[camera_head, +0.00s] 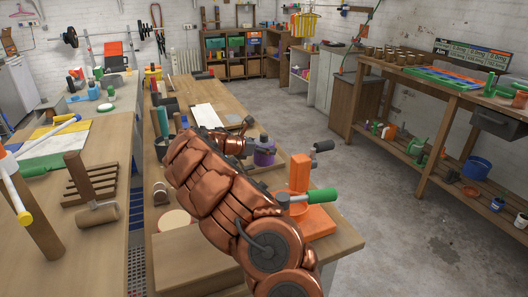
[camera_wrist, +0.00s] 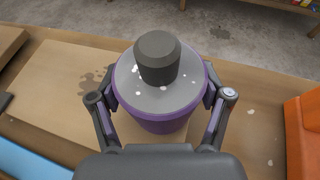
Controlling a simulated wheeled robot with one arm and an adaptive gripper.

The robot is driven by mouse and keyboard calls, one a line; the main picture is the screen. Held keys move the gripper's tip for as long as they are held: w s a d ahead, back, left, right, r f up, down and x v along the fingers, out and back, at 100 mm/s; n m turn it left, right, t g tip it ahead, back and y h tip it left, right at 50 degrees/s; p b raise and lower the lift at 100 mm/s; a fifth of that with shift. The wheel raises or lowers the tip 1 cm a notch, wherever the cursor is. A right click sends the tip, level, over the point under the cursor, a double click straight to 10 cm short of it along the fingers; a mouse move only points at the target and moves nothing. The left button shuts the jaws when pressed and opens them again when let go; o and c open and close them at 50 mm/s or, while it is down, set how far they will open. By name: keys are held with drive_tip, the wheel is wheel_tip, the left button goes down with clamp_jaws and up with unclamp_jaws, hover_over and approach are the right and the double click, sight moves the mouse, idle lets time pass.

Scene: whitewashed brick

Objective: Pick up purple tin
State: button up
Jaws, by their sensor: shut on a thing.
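The purple tin (camera_wrist: 160,122) has a grey top with white specks and a dark grey knob or cap. It is upright between the two fingers of my gripper (camera_wrist: 160,105) in the wrist view, and the fingers press on its sides. In the head view the purple tin (camera_head: 264,153) shows at the end of my copper-coloured arm, over the middle wooden bench. The arm hides part of the gripper there. I cannot tell whether the tin's base touches the bench.
An orange tool with a green handle (camera_head: 318,195) stands on the bench (camera_head: 205,262) to the right of my arm; its orange side shows in the wrist view (camera_wrist: 302,125). A white board (camera_head: 207,116) lies behind. Open floor (camera_head: 390,215) is to the right, before a shelved table (camera_head: 425,85).

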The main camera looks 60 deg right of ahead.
sight(259, 140)
drive_tip(key=shift+r, duration=0.1)
drive_tip(key=shift+w+r, duration=0.15)
drive_tip(key=shift+r, duration=1.55)
drive_tip(key=shift+w+f, duration=0.1)
drive_tip(key=shift+w, duration=0.8)
drive_tip(key=w+a+r+p, duration=0.1)
drive_tip(key=w, duration=1.2)
drive_tip(key=shift+w+r, duration=0.4)
